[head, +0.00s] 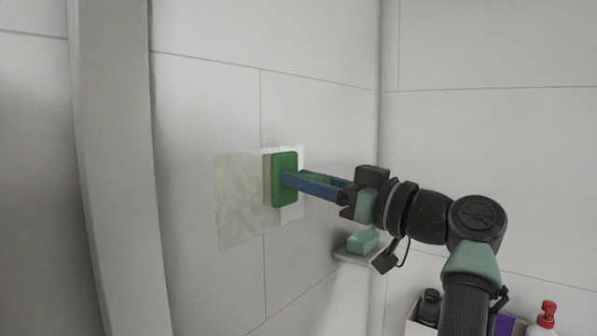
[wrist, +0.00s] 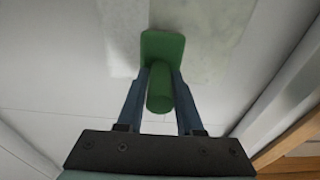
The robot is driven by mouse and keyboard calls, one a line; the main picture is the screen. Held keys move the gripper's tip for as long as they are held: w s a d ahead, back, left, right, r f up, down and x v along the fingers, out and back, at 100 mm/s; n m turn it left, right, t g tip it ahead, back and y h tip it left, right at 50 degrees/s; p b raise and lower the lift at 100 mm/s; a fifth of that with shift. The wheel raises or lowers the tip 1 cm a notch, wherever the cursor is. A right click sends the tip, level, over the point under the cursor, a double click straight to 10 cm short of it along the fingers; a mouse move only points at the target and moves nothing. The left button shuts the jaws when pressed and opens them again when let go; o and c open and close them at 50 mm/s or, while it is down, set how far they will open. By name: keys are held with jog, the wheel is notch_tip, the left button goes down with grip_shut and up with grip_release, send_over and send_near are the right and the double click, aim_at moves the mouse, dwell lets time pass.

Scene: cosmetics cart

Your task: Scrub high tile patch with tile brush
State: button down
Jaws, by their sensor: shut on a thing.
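The tile patch (head: 236,205) is a dull greenish, blotchy area on the left wall. A paler, whiter strip (head: 292,214) lies along its right side, around the brush. The tile brush has a green block-shaped head (head: 285,180), upright with its face toward the wall at the paler strip; it looks pressed to the wall or very near it. My gripper (head: 294,181) is shut on the brush's round green handle. In the wrist view, my blue fingers (wrist: 160,80) flank the handle (wrist: 160,92), with the grimy patch (wrist: 212,35) right of the head.
A green soap bar (head: 363,241) sits on a small corner shelf (head: 349,256) below my wrist. At the bottom right are a dark bottle (head: 430,306) in a white container, a purple item (head: 505,326) and a red-topped bottle (head: 546,316). A pale vertical post (head: 115,170) stands left.

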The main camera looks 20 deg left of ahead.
jog(key=w+p, duration=0.1)
jog(key=w+d+p, duration=0.1)
jog(key=w+p, duration=0.1)
jog(key=shift+w+d, duration=0.15)
jog(key=shift+w, duration=0.15)
jog(key=shift+d, duration=0.1)
jog(key=shift+s+d+f+b, duration=0.15)
jog(key=shift+d+b, duration=0.15)
jog(key=shift+d, duration=0.3)
jog(key=shift+r+b+v, duration=0.15)
jog(key=shift+b+v, duration=0.1)
jog(key=shift+v, duration=0.9)
jog(key=shift+r+b+v, duration=0.1)
jog(key=shift+b+v, duration=0.1)
jog(key=shift+v, duration=0.95)
jog(key=shift+r, duration=0.1)
jog(key=shift+v, duration=1.5)
jog(key=shift+r, duration=0.2)
